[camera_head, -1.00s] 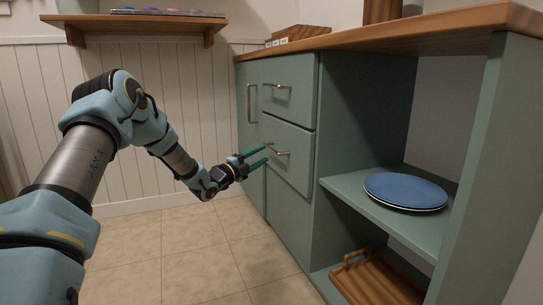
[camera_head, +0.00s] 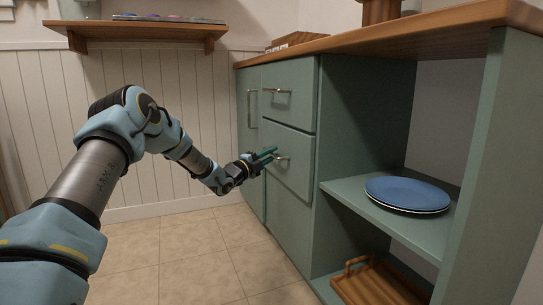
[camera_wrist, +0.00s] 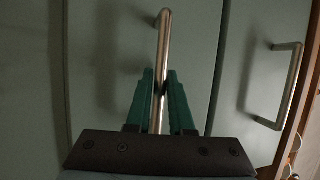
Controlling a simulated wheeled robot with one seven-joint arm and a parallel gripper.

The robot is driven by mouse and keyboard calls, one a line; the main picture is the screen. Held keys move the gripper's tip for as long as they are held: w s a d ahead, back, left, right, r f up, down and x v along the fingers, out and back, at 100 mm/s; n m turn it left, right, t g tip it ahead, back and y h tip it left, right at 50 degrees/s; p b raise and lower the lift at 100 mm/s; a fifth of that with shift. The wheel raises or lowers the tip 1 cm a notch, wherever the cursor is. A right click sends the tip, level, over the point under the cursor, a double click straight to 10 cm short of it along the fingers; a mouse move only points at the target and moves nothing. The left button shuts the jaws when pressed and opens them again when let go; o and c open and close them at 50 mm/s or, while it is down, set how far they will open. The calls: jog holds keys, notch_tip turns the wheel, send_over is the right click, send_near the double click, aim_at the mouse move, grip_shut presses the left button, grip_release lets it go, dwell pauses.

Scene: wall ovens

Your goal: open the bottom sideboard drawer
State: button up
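The green sideboard (camera_head: 328,210) has an upper drawer (camera_head: 300,80) and, below it, a bottom drawer (camera_head: 297,178), both with metal bar handles. The bottom drawer's front looks flush with the cabinet. My gripper (camera_head: 271,154) is at the bottom drawer's handle (camera_head: 284,158). In the wrist view, the handle (camera_wrist: 164,35) runs between the two green fingers of my gripper (camera_wrist: 160,78), which are close together on either side of it and look shut on it. The upper drawer's handle (camera_wrist: 292,85) shows at the right of the wrist view.
A tall door with a handle (camera_head: 251,108) is left of the drawers. Open shelves at right hold blue plates (camera_head: 407,193) and a wooden tray (camera_head: 377,284). A wall shelf (camera_head: 140,26) is at upper left. The tiled floor (camera_head: 190,255) before the drawers is clear.

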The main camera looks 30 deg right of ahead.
grip_shut()
dwell(1.0)
